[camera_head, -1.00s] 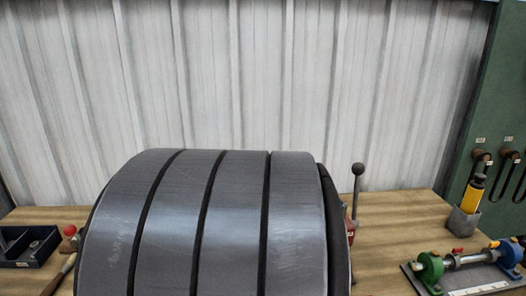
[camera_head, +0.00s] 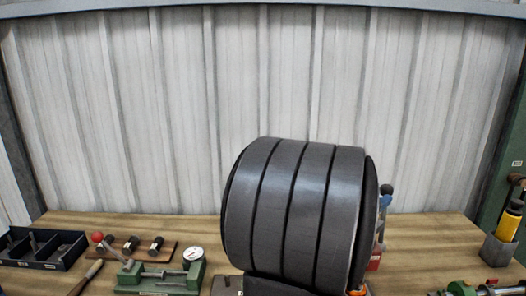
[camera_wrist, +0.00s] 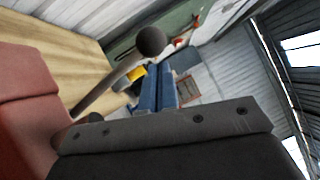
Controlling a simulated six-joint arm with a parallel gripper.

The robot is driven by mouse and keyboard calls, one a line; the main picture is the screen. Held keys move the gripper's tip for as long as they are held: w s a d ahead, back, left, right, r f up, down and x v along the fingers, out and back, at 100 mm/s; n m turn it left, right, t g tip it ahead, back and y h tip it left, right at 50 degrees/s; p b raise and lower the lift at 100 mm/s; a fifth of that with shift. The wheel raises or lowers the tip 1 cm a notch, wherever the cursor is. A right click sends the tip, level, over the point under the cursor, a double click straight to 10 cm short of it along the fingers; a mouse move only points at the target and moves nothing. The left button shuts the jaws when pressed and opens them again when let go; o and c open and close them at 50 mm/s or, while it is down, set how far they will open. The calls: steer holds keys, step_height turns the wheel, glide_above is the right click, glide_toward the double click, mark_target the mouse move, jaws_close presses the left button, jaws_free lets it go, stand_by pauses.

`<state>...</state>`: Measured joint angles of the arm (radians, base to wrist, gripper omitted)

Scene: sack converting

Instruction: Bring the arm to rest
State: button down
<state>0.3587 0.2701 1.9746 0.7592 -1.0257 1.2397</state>
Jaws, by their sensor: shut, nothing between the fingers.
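My gripper (camera_wrist: 158,68) shows in the wrist view as two blue fingers side by side, shut with nothing between them. The dark bolted mount of the gripper fills the bottom of that view. A dark ball-topped lever (camera_wrist: 150,42) stands close by, left of the fingers in that picture, beside a red block (camera_wrist: 28,110). I cannot tell whether the fingers touch the lever. In the head view a large dark banded part of my arm covers the middle, with the lever's ball (camera_head: 387,188) just past its right edge. The gripper is not clearly seen there.
The wooden bench (camera_head: 425,240) carries a dark tray (camera_head: 45,255), a green vise-like fixture (camera_head: 160,277), a round dial gauge (camera_head: 193,254), and a yellow tool (camera_head: 507,224) in a grey holder. A ribbed wall (camera_head: 200,110) stands behind. Bare bench shows right of the lever.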

steer(key=shift+s+d, duration=0.1)
steer(key=shift+s, duration=0.25)
stand_by(0.3)
